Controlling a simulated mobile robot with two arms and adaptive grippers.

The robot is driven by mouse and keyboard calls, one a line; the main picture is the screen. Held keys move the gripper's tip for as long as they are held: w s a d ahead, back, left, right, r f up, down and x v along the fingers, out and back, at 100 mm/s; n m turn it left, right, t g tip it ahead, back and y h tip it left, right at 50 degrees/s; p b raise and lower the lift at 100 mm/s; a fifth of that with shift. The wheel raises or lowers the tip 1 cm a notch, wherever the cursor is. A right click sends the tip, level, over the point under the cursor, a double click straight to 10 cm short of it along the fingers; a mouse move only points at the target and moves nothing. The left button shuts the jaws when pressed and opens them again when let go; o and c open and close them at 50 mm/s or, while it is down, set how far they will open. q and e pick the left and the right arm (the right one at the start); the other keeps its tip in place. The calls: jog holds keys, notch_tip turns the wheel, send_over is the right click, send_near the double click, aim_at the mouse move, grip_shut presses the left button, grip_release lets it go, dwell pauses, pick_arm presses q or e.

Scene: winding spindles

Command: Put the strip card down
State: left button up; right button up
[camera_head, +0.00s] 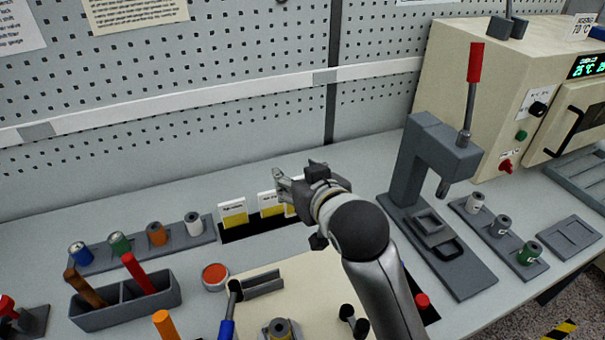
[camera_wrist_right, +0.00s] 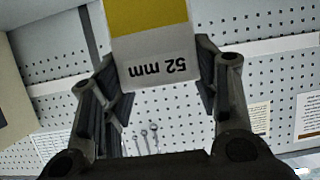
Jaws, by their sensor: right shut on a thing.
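The strip card (camera_wrist_right: 152,45) is white with a yellow band and reads "52 mm", upside down in the wrist view. My right gripper (camera_wrist_right: 158,85) is shut on it, with one finger on each side. In the head view the right gripper (camera_head: 284,184) is at the dark card holder (camera_head: 238,232), at its right end. Part of a white card (camera_head: 290,210) shows under the fingers. Whether the held card touches the holder is hidden. My left gripper is not in view.
A grey press (camera_head: 420,160) stands to the right of my arm. A rack of spools (camera_head: 140,250) and a tool box (camera_head: 125,304) are at the left. A red tin (camera_head: 215,277) and a cream mat (camera_head: 312,275) lie in front. The perforated wall (camera_head: 200,90) is behind.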

jog(key=s+d+r+m+h, duration=0.1)
jog(key=d+r+m+h, duration=0.1)
jog(key=d, duration=0.8)
jog(key=s+d+r+m+t+h, duration=0.1)
jog(key=s+d+r+m+h, duration=0.1)
jog(key=d, duration=0.8)
jog(key=shift+s+d+r+h, duration=0.25)
jog(key=shift+r+h, duration=0.25)
